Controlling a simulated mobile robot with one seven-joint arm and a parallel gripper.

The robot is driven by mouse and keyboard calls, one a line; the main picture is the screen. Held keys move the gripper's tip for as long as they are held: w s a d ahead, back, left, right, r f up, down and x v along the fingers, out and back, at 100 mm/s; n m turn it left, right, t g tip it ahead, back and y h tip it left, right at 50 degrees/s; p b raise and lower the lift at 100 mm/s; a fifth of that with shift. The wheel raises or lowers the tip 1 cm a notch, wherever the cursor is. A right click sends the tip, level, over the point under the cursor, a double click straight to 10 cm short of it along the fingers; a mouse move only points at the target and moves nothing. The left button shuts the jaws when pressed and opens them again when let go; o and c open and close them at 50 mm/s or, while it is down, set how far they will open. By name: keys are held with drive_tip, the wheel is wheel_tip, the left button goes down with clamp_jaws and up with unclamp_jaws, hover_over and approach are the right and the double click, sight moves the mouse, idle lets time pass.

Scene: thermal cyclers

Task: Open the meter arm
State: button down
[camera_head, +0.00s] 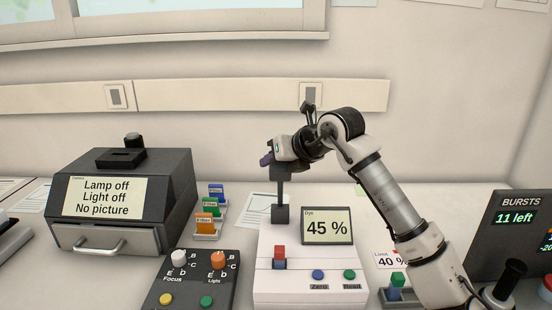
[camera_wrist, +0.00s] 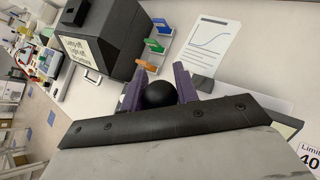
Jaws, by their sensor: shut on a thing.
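The meter (camera_head: 266,257) is a white box with a screen reading "Dye 45 %". Its dark meter arm (camera_head: 281,195) stands upright at the back left of the box, with a dark block at its foot. My gripper (camera_head: 266,160) is at the top of this arm. In the wrist view my gripper's purple fingers (camera_wrist: 159,80) are shut on a round black knob (camera_wrist: 159,95). The knob is hidden in the head view.
A dark camera box (camera_head: 170,180) reading "Lamp off" stands left. Coloured filters (camera_head: 207,215) stand between it and the meter. A focus and light panel (camera_head: 195,283) sits front left, and a "BURSTS 11 left" display (camera_head: 517,220) at right. The wall is behind.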

drive_tip(key=shift+w+f, duration=0.15)
drive_tip(key=shift+f, duration=0.05)
idle(0.3)
drive_tip(key=c, duration=1.1)
unclamp_jaws()
drive_tip(key=shift+o, duration=0.2)
drive_tip(key=shift+r, duration=0.1)
drive_tip(key=b+v, duration=0.4)
drive_tip(key=v, duration=0.9)
drive_tip(key=shift+d+r, duration=0.15)
drive_tip(key=shift+r, duration=0.25)
